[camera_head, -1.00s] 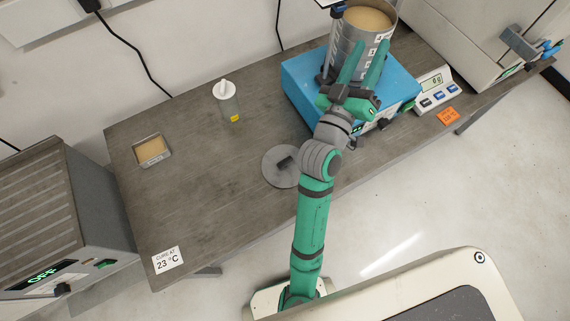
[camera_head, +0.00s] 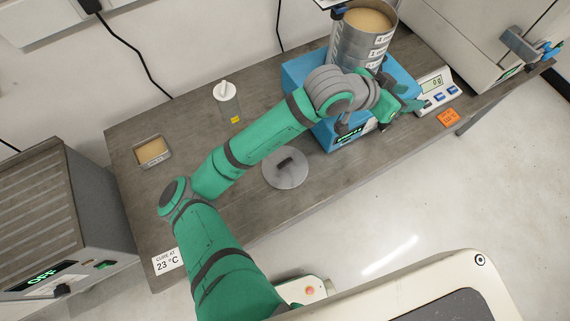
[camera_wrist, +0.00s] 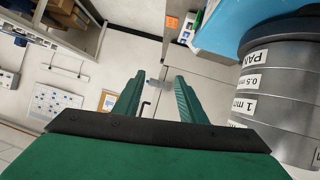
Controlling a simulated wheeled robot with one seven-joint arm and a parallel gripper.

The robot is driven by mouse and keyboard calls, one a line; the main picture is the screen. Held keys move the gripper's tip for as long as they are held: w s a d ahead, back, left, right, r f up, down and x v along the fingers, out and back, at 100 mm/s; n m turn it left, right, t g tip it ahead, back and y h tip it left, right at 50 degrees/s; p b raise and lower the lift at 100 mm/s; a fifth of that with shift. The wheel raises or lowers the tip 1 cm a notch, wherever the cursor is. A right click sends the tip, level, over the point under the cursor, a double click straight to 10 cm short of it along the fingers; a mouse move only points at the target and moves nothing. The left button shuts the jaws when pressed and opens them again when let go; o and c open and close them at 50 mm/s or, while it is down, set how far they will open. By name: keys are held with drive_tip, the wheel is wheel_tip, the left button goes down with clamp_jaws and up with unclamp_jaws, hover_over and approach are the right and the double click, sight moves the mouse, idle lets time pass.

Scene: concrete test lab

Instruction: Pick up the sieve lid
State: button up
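The sieve lid (camera_head: 288,176) is a flat grey disc with a short dark handle bar on top. It lies flat on the bench, in front of the blue shaker and below my forearm in the head view. My gripper (camera_head: 412,96) is up to the right of the lid, over the shaker's right side near the scale. In the wrist view my gripper (camera_wrist: 158,84) has its two green fingers apart, with nothing between them. The lid is not in the wrist view.
A sieve stack (camera_head: 357,48) stands on the blue shaker (camera_head: 300,72), close beside my gripper; it fills the right of the wrist view (camera_wrist: 280,95). Bench around the lid is clear.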

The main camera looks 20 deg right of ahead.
drive_tip(key=w+a+f+y, duration=0.2)
drive_tip(key=a+f+y, duration=0.4)
drive_tip(key=a+f, duration=0.35)
drive_tip(key=y, duration=0.7)
hover_over(285, 162)
wheel_tip(285, 162, down, 4)
drive_tip(key=f, duration=0.1)
drive_tip(key=shift+n+g, duration=0.3)
drive_tip(key=shift+n, duration=0.1)
wheel_tip(285, 162, down, 10)
drive_tip(key=shift+s+f, duration=0.1)
clamp_jaws()
